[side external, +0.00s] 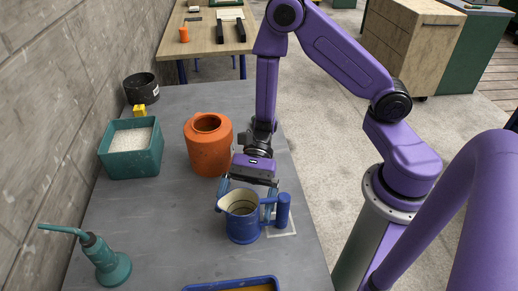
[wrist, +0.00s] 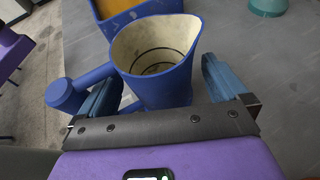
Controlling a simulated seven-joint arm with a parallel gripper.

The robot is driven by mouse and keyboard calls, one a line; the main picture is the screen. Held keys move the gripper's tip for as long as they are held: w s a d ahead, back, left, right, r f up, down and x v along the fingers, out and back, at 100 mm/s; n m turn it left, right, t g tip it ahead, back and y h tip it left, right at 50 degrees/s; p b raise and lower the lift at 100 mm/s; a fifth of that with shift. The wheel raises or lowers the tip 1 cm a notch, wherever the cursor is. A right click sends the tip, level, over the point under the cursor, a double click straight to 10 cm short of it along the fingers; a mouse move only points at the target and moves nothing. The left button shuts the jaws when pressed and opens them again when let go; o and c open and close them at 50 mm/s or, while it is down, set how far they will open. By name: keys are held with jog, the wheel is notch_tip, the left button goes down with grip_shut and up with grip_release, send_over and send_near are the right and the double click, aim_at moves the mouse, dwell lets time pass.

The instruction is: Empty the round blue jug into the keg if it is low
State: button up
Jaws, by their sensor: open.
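The round blue jug (side external: 241,226) stands upright on the grey table, its cylindrical handle (side external: 284,209) to the right. In the wrist view the jug (wrist: 160,90) shows a cream inside with a dark ring line and a greyish patch at the bottom; I cannot tell the level of any contents. My gripper (side external: 246,198) is open, with its blue fingers on either side of the jug; in the wrist view gaps show beside it. The orange keg (side external: 209,150), open at the top, stands behind the jug; its inside is dark.
A teal bin of white granules (side external: 131,160), a yellow block (side external: 139,110) and a black tub (side external: 141,92) stand along the wall. A teal oil can (side external: 112,268) is front left. A blue-rimmed tray (side external: 232,283) is at the front. A white-outlined patch (side external: 286,232) lies beside the jug.

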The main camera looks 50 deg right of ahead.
jog(key=v, duration=1.6)
jog(key=s+d+r+n+t+h, duration=0.1)
jog(key=s+n+h, duration=0.5)
jog(key=n, duration=0.7)
jog(key=s+d+r+n+t+h, duration=0.1)
jog(key=s+r+n+t+h, duration=0.3)
jog(key=s+n, duration=0.5)
jog(key=r+n+h, duration=0.1)
jog(key=n+h, duration=0.1)
jog(key=n, duration=0.2)
jog(key=shift+s+r, duration=0.15)
jog(key=shift+s, duration=0.05)
